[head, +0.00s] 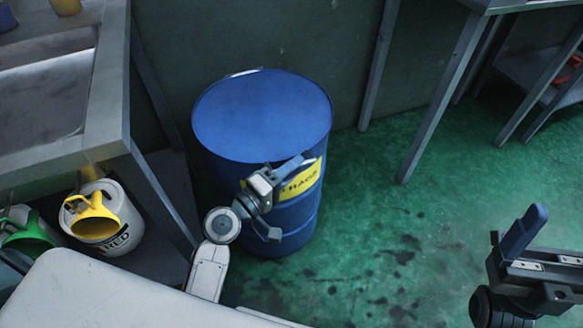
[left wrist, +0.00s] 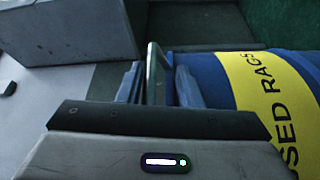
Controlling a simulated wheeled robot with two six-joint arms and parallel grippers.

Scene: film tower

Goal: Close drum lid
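The blue drum (head: 300,225) stands upright on the floor, with a yellow label on its side. Its blue lid (head: 262,112) covers the top as a flat disc; I cannot tell whether a small gap is left under it. My left gripper (head: 287,198) is at the drum's near side, its fingers apart, one close to the lid's front edge and one lower. In the left wrist view the drum's label (left wrist: 262,85) is at the right, and a thin upright edge shows between the spread fingers (left wrist: 158,85). My right gripper (head: 522,232) is far right, away from the drum.
A grey bench (head: 112,100) stands left of the drum. Below it are a white bin with a yellow funnel (head: 95,222) and a green funnel (head: 30,232). A table leg (head: 440,100) stands at the right. The green floor (head: 390,240) right of the drum is clear.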

